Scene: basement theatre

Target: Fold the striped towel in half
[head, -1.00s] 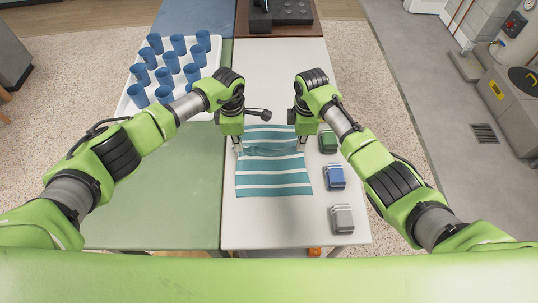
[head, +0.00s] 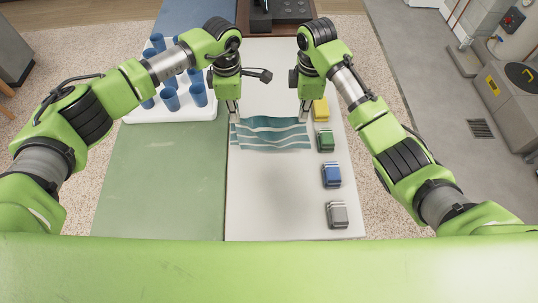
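The teal and white striped towel (head: 271,133) is on the white table. It is wavy and bunched front to back, with its far edge sagging between my grippers. My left gripper (head: 234,116) is at its left far corner and my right gripper (head: 303,114) at its right far corner. Both appear shut on the towel's edge, though the fingertips are small and partly merge with the cloth. I cannot tell how the layers lie beneath.
Yellow (head: 321,110), green (head: 326,141), blue (head: 332,175) and grey (head: 338,214) small folded-looking items line the table's right side. A white tray (head: 175,114) of several blue cups stands at the left back.

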